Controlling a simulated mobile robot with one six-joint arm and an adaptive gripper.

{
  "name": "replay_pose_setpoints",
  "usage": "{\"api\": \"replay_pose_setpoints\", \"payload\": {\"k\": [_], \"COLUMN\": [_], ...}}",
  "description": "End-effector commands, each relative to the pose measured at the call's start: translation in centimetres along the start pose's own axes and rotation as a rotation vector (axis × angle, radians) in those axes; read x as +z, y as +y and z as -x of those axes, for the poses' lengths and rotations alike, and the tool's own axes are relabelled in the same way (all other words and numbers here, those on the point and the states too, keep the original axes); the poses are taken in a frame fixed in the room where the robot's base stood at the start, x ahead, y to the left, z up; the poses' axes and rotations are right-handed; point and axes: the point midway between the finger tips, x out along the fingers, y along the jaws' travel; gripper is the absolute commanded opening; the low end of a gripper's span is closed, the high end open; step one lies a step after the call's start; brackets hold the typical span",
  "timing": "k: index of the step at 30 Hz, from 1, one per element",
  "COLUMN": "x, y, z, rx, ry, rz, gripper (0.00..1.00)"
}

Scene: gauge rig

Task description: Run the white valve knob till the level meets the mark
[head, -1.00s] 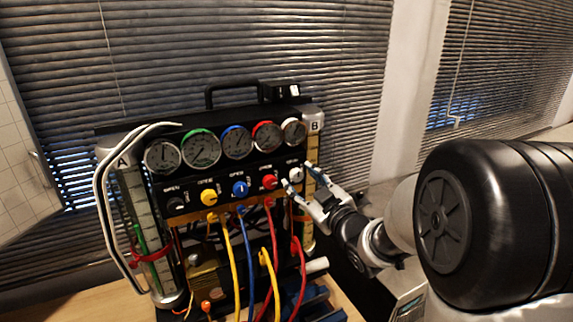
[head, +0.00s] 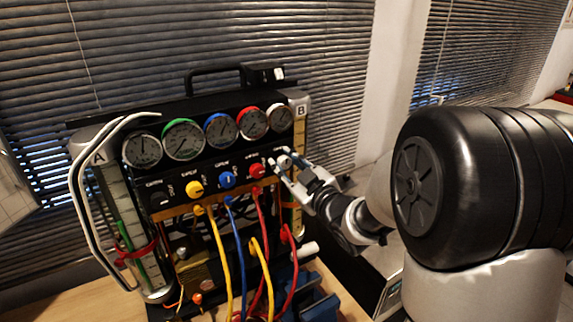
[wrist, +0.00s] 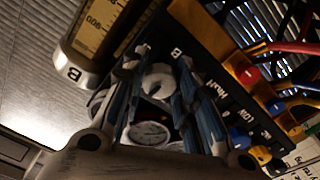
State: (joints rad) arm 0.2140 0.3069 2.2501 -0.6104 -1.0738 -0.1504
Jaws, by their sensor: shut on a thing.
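The white valve knob (head: 284,161) is at the right end of the knob row on the rig's black panel. In the wrist view the white knob (wrist: 158,80) sits between the two fingers of my gripper (wrist: 156,92). In the head view my gripper (head: 285,163) reaches it from the right and is shut on it, partly hiding it. Tube A (head: 125,225), at the left, holds a green column and has a red band around it. Tube B (head: 299,140) has a yellowish scale, which also shows in the wrist view (wrist: 97,35). Its level is not clear.
Several round gauges (head: 183,139) run above the knobs. The red knob (head: 257,171) is close left of my gripper, then the blue knob (head: 227,180) and yellow knob (head: 195,188). Coloured hoses (head: 247,250) hang in front. White hoses (head: 78,190) loop at the left.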

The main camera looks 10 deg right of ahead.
Motion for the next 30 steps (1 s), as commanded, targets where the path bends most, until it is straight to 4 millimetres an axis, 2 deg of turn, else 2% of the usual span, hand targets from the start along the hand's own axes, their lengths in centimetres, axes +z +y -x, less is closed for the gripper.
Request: {"api": "replay_pose_setpoints", "payload": {"k": [9, 20, 30], "x": [-0.02, -0.04, -0.09], "y": [0.01, 0.0, -0.02], "z": [-0.01, -0.01, -0.02], "rx": [0.0, 0.0, 0.0], "ry": [0.0, 0.001, 0.001], "rz": [0.0, -0.077, -0.345], "gripper": [0.03, 0.03, 0.03]}}
